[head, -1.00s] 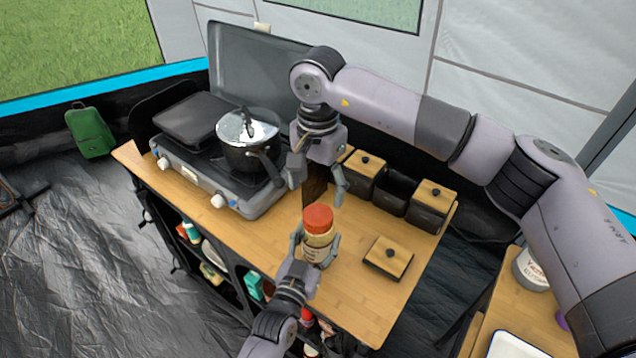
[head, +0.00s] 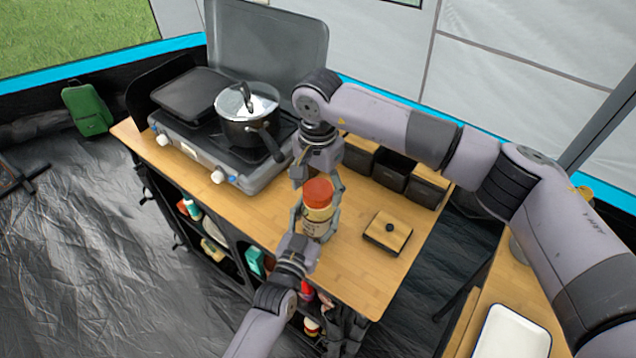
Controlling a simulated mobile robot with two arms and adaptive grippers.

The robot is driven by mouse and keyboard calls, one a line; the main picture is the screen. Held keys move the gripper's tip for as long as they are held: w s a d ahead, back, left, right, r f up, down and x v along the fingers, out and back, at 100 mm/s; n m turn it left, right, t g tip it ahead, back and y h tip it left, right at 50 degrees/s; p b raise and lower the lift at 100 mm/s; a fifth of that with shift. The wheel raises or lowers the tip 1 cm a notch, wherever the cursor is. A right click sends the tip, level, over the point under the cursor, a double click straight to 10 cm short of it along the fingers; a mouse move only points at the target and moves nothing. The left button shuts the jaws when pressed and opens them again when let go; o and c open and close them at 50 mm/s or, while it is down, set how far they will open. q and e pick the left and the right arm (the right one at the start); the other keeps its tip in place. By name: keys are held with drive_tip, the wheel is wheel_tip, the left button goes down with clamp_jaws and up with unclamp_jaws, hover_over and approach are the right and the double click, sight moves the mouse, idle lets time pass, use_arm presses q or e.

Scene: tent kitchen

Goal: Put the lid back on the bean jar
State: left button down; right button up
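A jar with a pale body and label (head: 316,228) stands upright over the front part of the wooden counter. An orange-red lid (head: 318,191) sits on top of it; whether it is fastened cannot be told. My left gripper (head: 313,222) comes from the front with its fingers on either side of the jar body, shut on it. The jar's contents are hard to make out.
A gas stove (head: 205,160) with a lidded pot (head: 247,130) stands on the left of the counter (head: 350,275). Several dark boxes (head: 390,172) stand behind, partly hidden by my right arm. A small wooden-topped box (head: 388,233) lies right of the jar. A white tray (head: 512,335) is at lower right.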

drive_tip(key=c, duration=1.1)
drive_tip(key=m, duration=0.4)
drive_tip(key=shift+m, duration=0.3)
drive_tip(key=shift+c, duration=0.2)
drive_tip(key=m, duration=1.9)
drive_tip(key=shift+m, duration=0.4)
drive_tip(key=o, duration=1.3)
drive_tip(key=shift+c, duration=0.2)
